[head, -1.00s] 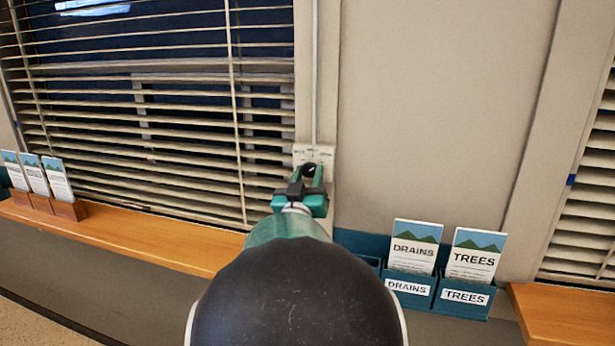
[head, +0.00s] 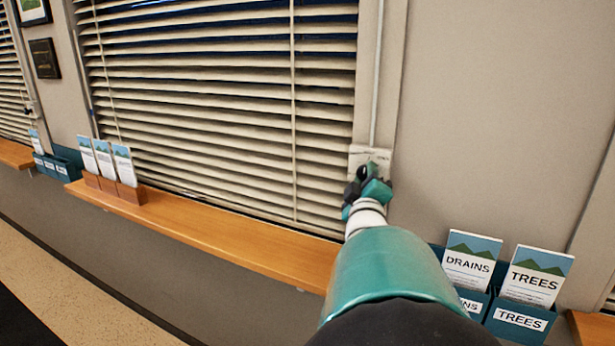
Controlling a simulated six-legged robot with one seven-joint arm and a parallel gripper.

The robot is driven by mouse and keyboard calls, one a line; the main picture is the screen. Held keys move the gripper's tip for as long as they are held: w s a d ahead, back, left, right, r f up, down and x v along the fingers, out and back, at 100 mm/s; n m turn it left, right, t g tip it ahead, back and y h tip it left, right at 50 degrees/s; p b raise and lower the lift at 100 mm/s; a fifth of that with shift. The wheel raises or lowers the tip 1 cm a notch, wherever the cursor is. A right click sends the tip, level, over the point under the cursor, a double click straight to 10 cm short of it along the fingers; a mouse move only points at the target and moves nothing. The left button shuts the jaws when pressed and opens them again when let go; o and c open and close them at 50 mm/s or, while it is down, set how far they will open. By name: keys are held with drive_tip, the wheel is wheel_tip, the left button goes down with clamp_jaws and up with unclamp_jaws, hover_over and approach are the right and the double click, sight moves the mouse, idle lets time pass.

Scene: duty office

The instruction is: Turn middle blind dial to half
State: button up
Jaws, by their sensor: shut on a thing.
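The middle blind (head: 220,110) hangs in the window left of my arm, its slats tilted nearly shut with thin dark gaps at the top. Its dial is on a pale plate (head: 368,153) on the window frame, below a thin vertical rod. My gripper (head: 364,174) is at the plate, rolled over to one side and shut on the dial. The fingers hide most of the dial, and the plate's lettering is too small to read.
A wooden sill (head: 215,226) runs below the blind, with leaflets in wooden holders (head: 122,191) on its left. Teal leaflet racks marked DRAINS and TREES (head: 520,320) stand right of my arm. Another blind (head: 12,90) shows at far left.

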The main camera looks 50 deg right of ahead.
drive_tip(key=shift+s+d+n, duration=0.1)
drive_tip(key=shift+n, duration=0.3)
drive_tip(key=o, duration=1)
drive_tip(key=shift+d+f, duration=0.1)
drive_tip(key=shift+c, duration=0.2)
drive_tip(key=shift+a, duration=0.2)
